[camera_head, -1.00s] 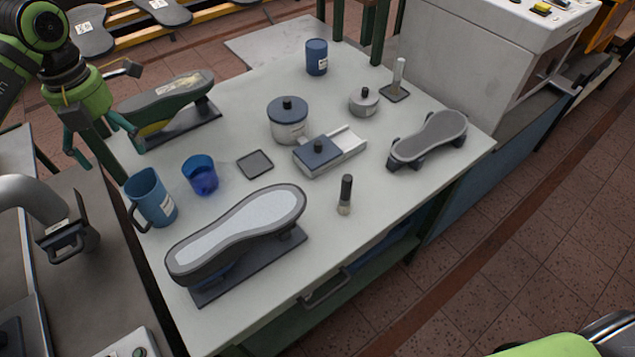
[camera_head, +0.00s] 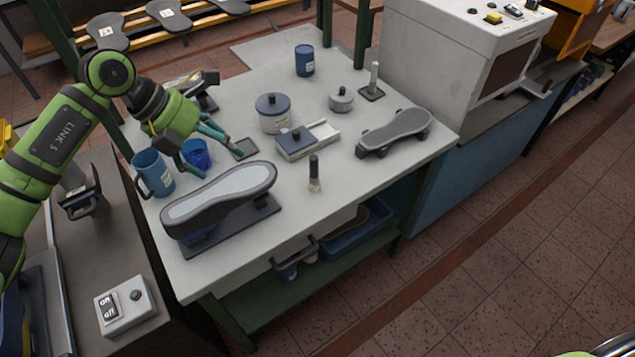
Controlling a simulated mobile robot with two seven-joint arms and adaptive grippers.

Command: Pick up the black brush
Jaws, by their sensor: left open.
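The black brush (camera_head: 314,173) stands upright on the white-topped table, with a black handle above and a pale lower part. It is right of the large shoe last (camera_head: 220,199) on its dark stand. My left gripper (camera_head: 222,164) is open and empty, above the table's left part, near the blue glass and the small dark square mat. It is left of the brush and well apart from it. My right gripper is not in view; only a bit of green shows at the bottom right edge.
Near my left gripper stand a blue mug (camera_head: 152,173), a blue glass (camera_head: 196,154) and a dark mat (camera_head: 246,147). Behind are a lidded pot (camera_head: 272,112) and a box with a blue lid (camera_head: 303,139). Another last (camera_head: 394,133) stands right. Table around the brush is clear.

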